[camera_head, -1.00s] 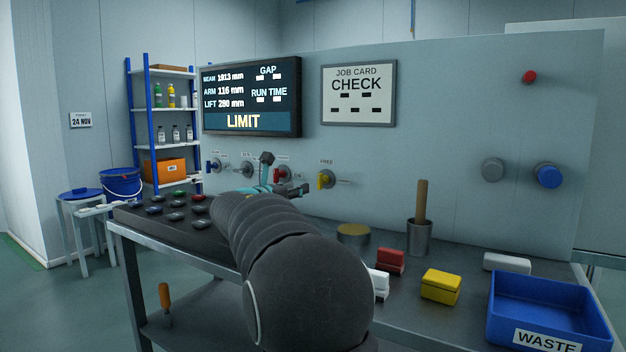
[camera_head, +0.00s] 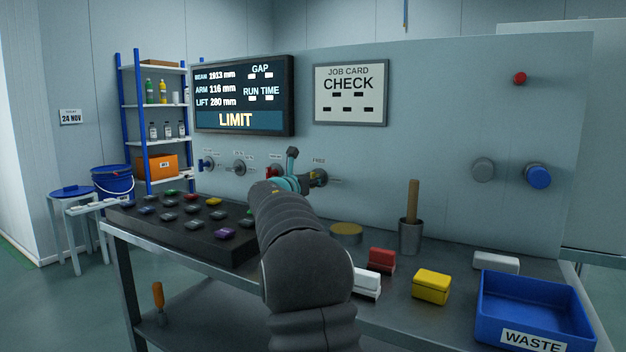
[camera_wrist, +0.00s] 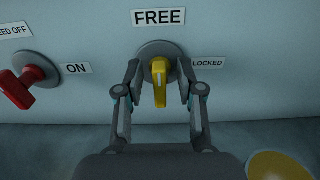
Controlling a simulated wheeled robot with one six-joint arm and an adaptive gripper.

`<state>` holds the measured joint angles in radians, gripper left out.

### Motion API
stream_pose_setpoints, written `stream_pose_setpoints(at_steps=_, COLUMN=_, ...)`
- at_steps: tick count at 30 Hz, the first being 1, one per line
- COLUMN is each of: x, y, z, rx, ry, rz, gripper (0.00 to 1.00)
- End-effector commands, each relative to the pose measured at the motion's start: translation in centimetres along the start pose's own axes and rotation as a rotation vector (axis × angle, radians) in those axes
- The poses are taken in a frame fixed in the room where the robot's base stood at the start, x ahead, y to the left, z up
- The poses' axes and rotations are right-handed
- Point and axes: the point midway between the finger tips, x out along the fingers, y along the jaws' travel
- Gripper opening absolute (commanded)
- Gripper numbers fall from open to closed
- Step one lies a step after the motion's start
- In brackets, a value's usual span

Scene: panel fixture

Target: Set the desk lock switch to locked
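The lock switch is a yellow handle (camera_wrist: 160,82) on a round grey plate (camera_wrist: 151,50) in the wrist view. The handle stands upright, in line with the FREE label (camera_wrist: 158,17) above it. The LOCKED label (camera_wrist: 208,63) is to its right. My gripper (camera_wrist: 161,88) is open, with one finger on each side of the yellow handle and gaps visible on both sides. In the head view my gripper (camera_head: 304,184) is at the panel and hides most of the yellow handle.
A red switch (camera_wrist: 16,88) with an ON label sits left of the yellow one. Below the panel are a round yellow-topped item (camera_head: 346,230), a cup with a wooden handle (camera_head: 411,236), coloured blocks and a blue WASTE bin (camera_head: 534,306). A black button box (camera_head: 180,235) is at left.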

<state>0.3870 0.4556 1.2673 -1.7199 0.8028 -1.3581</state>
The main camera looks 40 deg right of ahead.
Motion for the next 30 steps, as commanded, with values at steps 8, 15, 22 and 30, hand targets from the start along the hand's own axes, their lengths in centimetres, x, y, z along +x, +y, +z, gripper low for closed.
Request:
stream_pose_setpoints(at_steps=8, x=-0.01, y=0.00, z=-0.03, rx=0.000, ry=0.000, rz=0.000, gripper=0.10)
stream_pose_setpoints(at_steps=15, x=-0.01, y=0.00, z=-0.05, rx=0.002, ry=0.000, rz=0.000, gripper=0.00)
stream_pose_setpoints(at_steps=22, x=-0.02, y=-0.03, z=-0.18, rx=0.047, ry=0.000, rz=0.000, gripper=0.00)
stream_pose_setpoints(at_steps=30, x=-0.02, y=-0.12, z=-0.42, rx=0.219, ry=-0.001, rz=0.000, gripper=0.00)
